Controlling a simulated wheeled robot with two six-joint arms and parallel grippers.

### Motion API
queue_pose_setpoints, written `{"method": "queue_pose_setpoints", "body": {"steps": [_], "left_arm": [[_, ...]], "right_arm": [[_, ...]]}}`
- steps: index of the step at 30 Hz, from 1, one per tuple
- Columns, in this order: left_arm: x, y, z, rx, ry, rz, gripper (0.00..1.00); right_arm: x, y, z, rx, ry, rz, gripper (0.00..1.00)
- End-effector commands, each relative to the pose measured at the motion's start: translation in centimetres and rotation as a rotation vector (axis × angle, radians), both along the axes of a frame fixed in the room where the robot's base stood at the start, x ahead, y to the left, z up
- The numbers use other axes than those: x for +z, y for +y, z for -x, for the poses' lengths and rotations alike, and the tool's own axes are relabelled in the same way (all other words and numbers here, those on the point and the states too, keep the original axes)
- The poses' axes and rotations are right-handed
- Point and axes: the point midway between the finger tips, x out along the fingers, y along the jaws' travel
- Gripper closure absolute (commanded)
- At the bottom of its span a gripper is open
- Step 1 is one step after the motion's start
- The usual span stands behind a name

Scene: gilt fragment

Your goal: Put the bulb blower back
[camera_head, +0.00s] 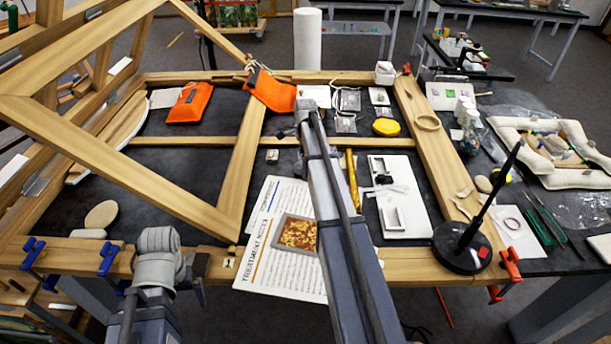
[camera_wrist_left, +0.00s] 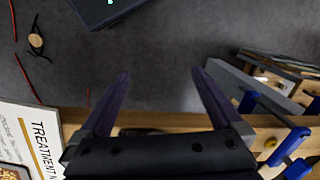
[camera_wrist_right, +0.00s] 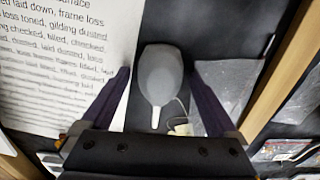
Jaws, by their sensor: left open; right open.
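The bulb blower (camera_wrist_right: 161,72) is a grey bulb with a pale nozzle. It lies on the dark table between the fingers of my right gripper (camera_wrist_right: 159,74), nozzle towards the wrist in the right wrist view. The right gripper is open, with a gap on both sides of the bulb and no visible contact. In the head view my right arm reaches over the middle of the table, and I cannot make out the blower there. My left gripper (camera_wrist_left: 160,74) is open and empty above the table's front wooden edge.
A printed sheet (camera_wrist_right: 60,75) and a clear bag (camera_wrist_right: 230,85) flank the blower. A white tray with cut-outs (camera_head: 407,186) lies right of my arm. Treatment notes (camera_head: 258,262) lie in front. A large wooden frame (camera_head: 110,155) stands left; a black stand (camera_head: 462,250) stands right.

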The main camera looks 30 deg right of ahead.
Motion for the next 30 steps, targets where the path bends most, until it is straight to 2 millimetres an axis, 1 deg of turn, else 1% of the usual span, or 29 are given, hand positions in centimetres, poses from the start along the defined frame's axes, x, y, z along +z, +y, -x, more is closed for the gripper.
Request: {"method": "queue_pose_setpoints", "body": {"steps": [4,5,27,30], "left_arm": [[0.14,0.0,0.0,0.0,0.0,0.0,0.0],[0.14,0.0,0.0,0.0,0.0,0.0,0.0],[0.13,0.0,0.0,0.0,0.0,0.0,0.0],[0.14,0.0,0.0,0.0,0.0,0.0,0.0]], "right_arm": [[0.14,0.0,0.0,0.0,0.0,0.0,0.06],[0.14,0.0,0.0,0.0,0.0,0.0,0.08],[0.14,0.0,0.01,0.0,0.0,0.0,0.91],[0.14,0.0,0.01,0.0,0.0,0.0,0.92]]}}
